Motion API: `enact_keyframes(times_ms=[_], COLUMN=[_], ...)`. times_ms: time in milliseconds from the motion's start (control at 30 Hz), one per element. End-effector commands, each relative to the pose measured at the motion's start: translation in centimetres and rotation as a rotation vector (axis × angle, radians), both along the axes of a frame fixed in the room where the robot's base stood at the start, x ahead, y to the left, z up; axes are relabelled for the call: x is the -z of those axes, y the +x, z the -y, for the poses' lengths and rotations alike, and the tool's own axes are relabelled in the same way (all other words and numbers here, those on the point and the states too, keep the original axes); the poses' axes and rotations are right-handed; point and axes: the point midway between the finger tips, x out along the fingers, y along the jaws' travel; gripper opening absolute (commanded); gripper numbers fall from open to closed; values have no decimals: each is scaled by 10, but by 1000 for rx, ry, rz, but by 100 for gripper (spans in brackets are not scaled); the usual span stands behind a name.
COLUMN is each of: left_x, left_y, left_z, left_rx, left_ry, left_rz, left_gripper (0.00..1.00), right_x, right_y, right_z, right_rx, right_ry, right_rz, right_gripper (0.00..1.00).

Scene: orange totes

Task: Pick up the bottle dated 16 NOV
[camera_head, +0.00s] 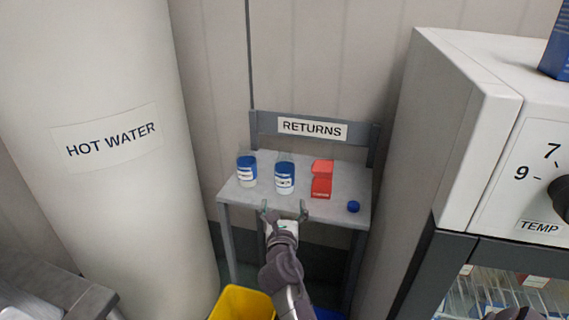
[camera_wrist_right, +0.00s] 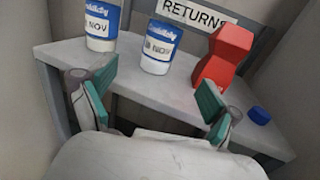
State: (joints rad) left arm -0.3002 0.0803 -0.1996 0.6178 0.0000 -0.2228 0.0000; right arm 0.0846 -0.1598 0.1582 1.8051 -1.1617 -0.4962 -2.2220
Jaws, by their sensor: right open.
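Two white bottles with blue labels stand upright on a small grey table (camera_head: 262,197). The left bottle (camera_head: 247,171) also shows in the right wrist view (camera_wrist_right: 101,28), its date ending in "NOV" with the number unclear. The middle bottle (camera_head: 285,178) shows in the right wrist view (camera_wrist_right: 158,48) with a date that also ends in "NOV"; its digits are too blurred to read surely. My right gripper (camera_head: 285,210) is open and empty at the table's front edge, in front of the middle bottle and apart from it. My left gripper is not in view.
A red, narrow-waisted container (camera_head: 321,180) stands right of the middle bottle. A small blue cap (camera_head: 353,207) lies near the table's right front corner. A RETURNS sign (camera_head: 312,128) is behind. A hot water tank (camera_head: 100,200) and a white cabinet (camera_head: 440,130) flank the table.

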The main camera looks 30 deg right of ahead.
Motion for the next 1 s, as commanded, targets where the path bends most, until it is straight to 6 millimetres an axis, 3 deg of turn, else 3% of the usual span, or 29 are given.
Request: enact_keyframes(times_ms=[300,567,833,1000], left_x=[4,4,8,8], left_y=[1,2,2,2], left_z=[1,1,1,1], left_rx=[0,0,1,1], left_ry=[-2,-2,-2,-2], left_rz=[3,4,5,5], left_gripper=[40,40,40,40], right_x=[0,-2,-6,-6], right_y=[50,67,98,105], right_z=[34,46,68,73], right_rx=[-1,-2,-2,-4], right_ry=[2,3,3,2], right_rz=[3,4,4,5], right_gripper=[90,90,90,90])
